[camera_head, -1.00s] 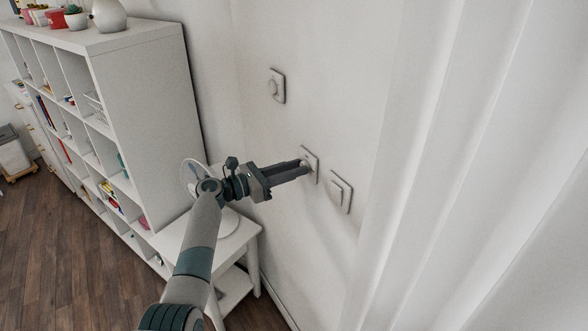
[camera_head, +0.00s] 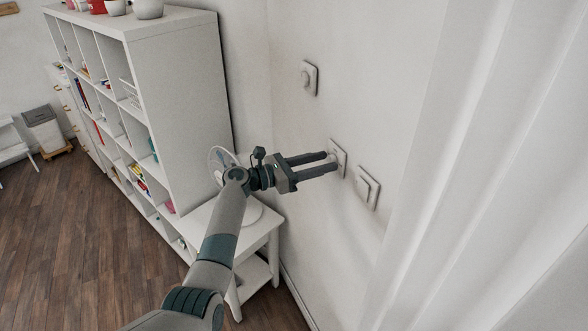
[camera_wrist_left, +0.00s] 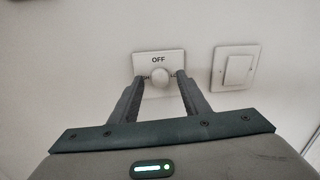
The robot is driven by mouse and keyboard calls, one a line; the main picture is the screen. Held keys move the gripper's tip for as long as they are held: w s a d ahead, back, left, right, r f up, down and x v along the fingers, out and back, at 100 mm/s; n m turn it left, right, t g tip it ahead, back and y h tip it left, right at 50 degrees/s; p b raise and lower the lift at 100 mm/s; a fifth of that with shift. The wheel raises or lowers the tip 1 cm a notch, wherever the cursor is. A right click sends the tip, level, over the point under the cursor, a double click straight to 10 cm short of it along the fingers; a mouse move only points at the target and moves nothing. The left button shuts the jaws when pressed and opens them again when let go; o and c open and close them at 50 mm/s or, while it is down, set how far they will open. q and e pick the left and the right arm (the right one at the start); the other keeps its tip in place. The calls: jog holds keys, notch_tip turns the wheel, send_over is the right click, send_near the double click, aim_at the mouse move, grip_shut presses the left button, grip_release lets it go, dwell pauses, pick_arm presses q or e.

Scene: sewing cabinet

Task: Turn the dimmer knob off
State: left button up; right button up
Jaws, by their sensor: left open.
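The dimmer knob (camera_wrist_left: 159,78) is a small, round, pale knob on a white wall plate (camera_wrist_left: 172,58) marked "OFF" above it. In the head view the plate (camera_head: 341,151) is on the wall, partly behind my fingertips. My left gripper (camera_head: 331,160) is open, with its fingers pointing at the wall. In the left wrist view its fingertips (camera_wrist_left: 159,80) are on either side of the knob, with small gaps showing. Any pointer mark on the knob is too small to tell. My right gripper is not in view.
A square switch (camera_head: 367,188) is close by, to the lower right. Another wall plate (camera_head: 309,78) is higher up to the left. A white curtain (camera_head: 470,170) hangs at the right. A white side table (camera_head: 262,222) and a shelf unit (camera_head: 182,90) stand at the left.

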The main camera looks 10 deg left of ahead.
pick_arm(q)
jog(key=b+v, duration=0.6)
jog(key=v, duration=1.1)
jog(key=shift+a+f, duration=0.1)
jog(key=shift+f, duration=0.05)
